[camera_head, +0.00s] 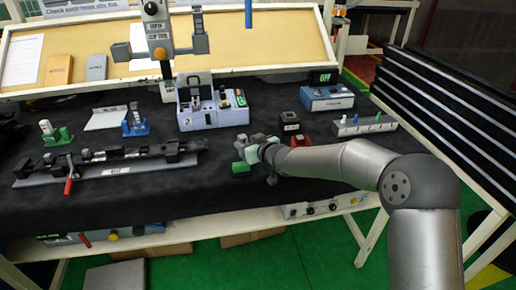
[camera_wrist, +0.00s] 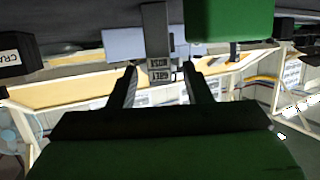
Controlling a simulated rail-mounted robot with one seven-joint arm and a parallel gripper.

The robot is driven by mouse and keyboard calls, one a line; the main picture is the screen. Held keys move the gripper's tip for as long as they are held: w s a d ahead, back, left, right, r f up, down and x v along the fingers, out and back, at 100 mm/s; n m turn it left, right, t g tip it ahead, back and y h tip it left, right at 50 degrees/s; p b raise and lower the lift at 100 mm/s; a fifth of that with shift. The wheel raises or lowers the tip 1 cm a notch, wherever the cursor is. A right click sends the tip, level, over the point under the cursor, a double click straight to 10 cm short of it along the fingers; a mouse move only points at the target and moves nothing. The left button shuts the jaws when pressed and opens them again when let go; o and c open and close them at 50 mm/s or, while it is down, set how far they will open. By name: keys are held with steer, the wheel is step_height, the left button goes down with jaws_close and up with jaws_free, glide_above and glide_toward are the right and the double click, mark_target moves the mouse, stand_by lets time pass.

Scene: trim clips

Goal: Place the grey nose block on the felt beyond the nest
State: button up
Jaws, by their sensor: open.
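My gripper (camera_head: 258,152) is low over the front middle of the dark felt (camera_head: 190,180). In the wrist view, its two dark fingers (camera_wrist: 160,84) are spread. A grey block with a small label (camera_wrist: 155,35) shows in the gap between them; it may be the grey nose block, and I cannot tell whether the fingers reach it. In the head view the arm's end crowds this spot, so I cannot pick the block out surely. The pale blue-grey fixture (camera_head: 196,120) stands behind the gripper; I cannot tell whether it is the nest.
A green block (camera_head: 241,168) sits just left of the gripper; it also shows in the wrist view (camera_wrist: 230,20). A black labelled block (camera_head: 289,123) and a red piece (camera_head: 302,140) stand to its right. A long clamp rail (camera_head: 110,158) lies left. A blue box (camera_head: 327,98) stands behind.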

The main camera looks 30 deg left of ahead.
steer(key=v, duration=1)
steer(key=shift+d+b, duration=0.25)
steer(key=shift+b, duration=0.1)
steer(key=shift+s+r, duration=0.1)
steer(key=d+f+m+t+h, duration=0.2)
steer(key=d+m+h, duration=0.55)
steer(key=d, duration=1.95)
steer(key=s+d+m+g+h+p, duration=0.1)
steer(key=s+d+g+h, duration=0.15)
steer(key=s+d, duration=0.4)
steer(key=s+d+m+g+h+p, duration=0.1)
steer(key=s+d+h, duration=0.25)
steer(key=d, duration=0.65)
steer(key=s+d+m+g, duration=0.3)
steer(key=s+d, duration=0.2)
steer(key=s, duration=0.7)
steer(key=shift+s+d+m, duration=0.1)
steer(key=shift+m, duration=0.15)
